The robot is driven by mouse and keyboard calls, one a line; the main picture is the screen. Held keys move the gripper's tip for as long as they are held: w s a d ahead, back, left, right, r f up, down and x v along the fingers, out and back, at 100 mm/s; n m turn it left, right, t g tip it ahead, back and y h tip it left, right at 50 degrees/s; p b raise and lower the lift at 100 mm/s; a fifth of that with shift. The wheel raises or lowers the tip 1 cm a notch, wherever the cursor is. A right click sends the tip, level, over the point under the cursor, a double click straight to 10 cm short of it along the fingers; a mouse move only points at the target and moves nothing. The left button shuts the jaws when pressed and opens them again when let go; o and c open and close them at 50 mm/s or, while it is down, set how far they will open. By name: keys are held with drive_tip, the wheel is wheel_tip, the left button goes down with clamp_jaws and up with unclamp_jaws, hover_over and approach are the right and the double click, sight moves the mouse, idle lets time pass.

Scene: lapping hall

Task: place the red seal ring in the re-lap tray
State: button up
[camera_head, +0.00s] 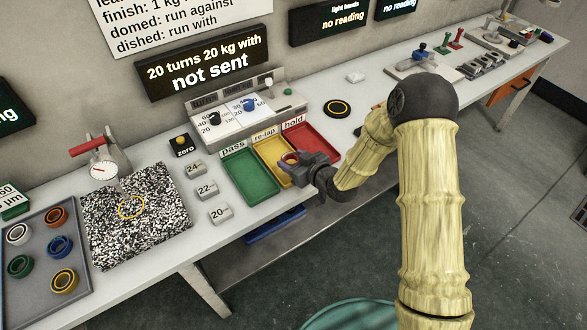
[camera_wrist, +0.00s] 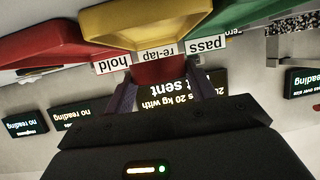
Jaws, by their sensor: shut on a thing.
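My gripper (camera_head: 293,160) is shut on the red seal ring (camera_head: 289,157). In the wrist view the ring (camera_wrist: 160,72) is a red shape between my two dark fingers (camera_wrist: 162,94). The re-lap tray (camera_head: 264,147) is yellow and lies between the green and red trays. In the head view the ring and fingertips overlap the yellow tray's right part; the exact height above it is hard to tell. In the wrist view the re-lap tray (camera_wrist: 150,22) fills the top middle, with its label just beyond the ring. My gripper hides part of the tray.
The green pass tray (camera_head: 247,178) is left and the red hold tray (camera_head: 318,140) right. Weights (camera_head: 207,189) stand left of the trays. A speckled plate (camera_head: 160,235) with a dial gauge and a grey tray (camera_head: 38,250) of several rings are further left.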

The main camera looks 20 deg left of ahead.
drive_tip(key=shift+f, duration=2.05)
drive_tip(key=shift+f, duration=0.15)
drive_tip(key=o, duration=0.7)
